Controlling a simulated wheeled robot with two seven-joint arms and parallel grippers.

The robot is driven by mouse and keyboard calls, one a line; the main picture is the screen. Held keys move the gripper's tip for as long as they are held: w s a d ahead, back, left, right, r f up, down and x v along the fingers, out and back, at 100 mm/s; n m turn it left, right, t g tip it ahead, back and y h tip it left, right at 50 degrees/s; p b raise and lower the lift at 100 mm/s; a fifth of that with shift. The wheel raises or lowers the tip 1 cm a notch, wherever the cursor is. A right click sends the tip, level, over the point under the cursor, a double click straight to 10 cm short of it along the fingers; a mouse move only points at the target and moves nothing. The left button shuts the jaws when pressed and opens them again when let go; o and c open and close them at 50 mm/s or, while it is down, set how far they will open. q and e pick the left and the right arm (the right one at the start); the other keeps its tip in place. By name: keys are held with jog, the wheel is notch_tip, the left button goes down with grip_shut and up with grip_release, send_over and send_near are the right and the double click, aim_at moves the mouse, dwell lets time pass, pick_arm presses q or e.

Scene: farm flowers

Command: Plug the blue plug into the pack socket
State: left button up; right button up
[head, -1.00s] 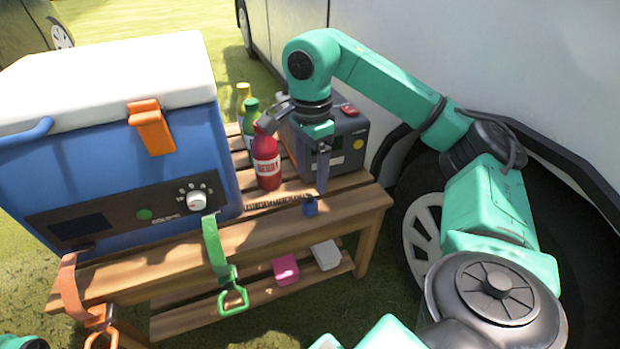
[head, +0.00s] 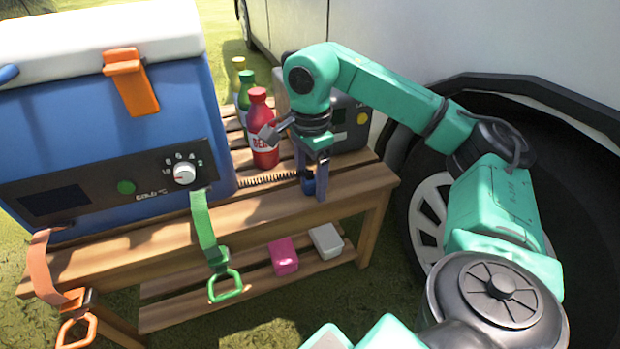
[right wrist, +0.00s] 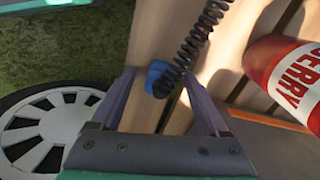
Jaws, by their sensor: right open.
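The blue plug (head: 308,186) is on the front part of the wooden bench top, on the end of a black coiled cord (head: 268,180). In the right wrist view the plug (right wrist: 158,79) sits between the two fingers, with gaps beside it. My right gripper (head: 311,185) is open, pointing down around the plug, not closed on it. The grey pack (head: 350,118) stands behind my gripper on the bench, partly hidden by my arm; I cannot make out its socket. My left gripper is out of view.
A blue cooler (head: 95,130) with a dial fills the bench's left side. A red bottle (head: 262,135) stands close left of my gripper, with green (head: 246,92) and yellow bottles behind. Straps hang off the front edge. The van's wheel (head: 430,210) is at right.

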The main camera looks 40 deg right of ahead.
grip_shut()
jog(key=shift+r, duration=0.2)
